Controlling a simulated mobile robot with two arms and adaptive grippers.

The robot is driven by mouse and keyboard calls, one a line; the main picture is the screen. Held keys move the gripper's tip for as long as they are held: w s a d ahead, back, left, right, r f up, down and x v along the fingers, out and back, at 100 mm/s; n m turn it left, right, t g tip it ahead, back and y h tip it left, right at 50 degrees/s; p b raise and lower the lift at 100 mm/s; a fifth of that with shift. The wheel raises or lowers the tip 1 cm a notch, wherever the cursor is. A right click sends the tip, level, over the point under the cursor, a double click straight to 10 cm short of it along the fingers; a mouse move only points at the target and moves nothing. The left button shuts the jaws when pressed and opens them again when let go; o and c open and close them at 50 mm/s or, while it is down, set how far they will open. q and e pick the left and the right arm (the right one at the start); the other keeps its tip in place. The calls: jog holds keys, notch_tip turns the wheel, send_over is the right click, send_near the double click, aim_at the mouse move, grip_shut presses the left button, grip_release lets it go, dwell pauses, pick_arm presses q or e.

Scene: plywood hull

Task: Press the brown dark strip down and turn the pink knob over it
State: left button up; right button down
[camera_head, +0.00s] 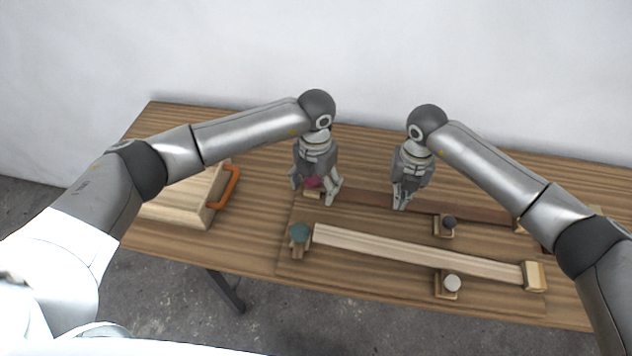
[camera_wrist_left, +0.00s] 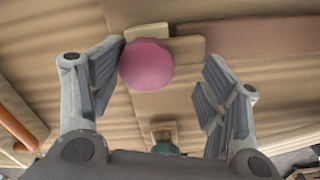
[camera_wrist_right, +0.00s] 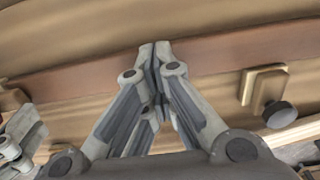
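The brown dark strip (camera_head: 474,213) lies along the back of a wooden board on the table; it also shows in the left wrist view (camera_wrist_left: 252,40) and the right wrist view (camera_wrist_right: 222,52). The pink knob (camera_head: 313,183) sits at the strip's left end and shows as a round pink ball in the left wrist view (camera_wrist_left: 147,66). My left gripper (camera_head: 316,197) is open above the knob, its fingers on either side, the left one close to it. My right gripper (camera_head: 401,205) is shut, fingertips together at the strip; contact is unclear.
A pale strip (camera_head: 420,254) runs in front, with a teal knob (camera_head: 299,232) at its left end. A black knob (camera_head: 449,222) and a white knob (camera_head: 452,283) stand on small blocks. A wooden box (camera_head: 185,205) with an orange handle (camera_head: 231,186) is at left.

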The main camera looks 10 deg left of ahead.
aim_at(315, 182)
pick_arm(q)
jog(key=shift+w+r, duration=0.15)
jog(key=shift+r, duration=3.5)
jog(key=shift+r, duration=0.1)
pick_arm(e)
jog(key=shift+w+r, duration=0.1)
jog(key=shift+r, duration=0.1)
pick_arm(q)
jog(key=shift+r+p, duration=0.1)
jog(key=shift+p, duration=0.2)
pick_arm(e)
jog(key=shift+r, duration=0.15)
pick_arm(q)
jog(key=shift+r+p, duration=1.85)
jog(key=shift+r, duration=0.05)
pick_arm(e)
jog(key=shift+r, duration=3.2)
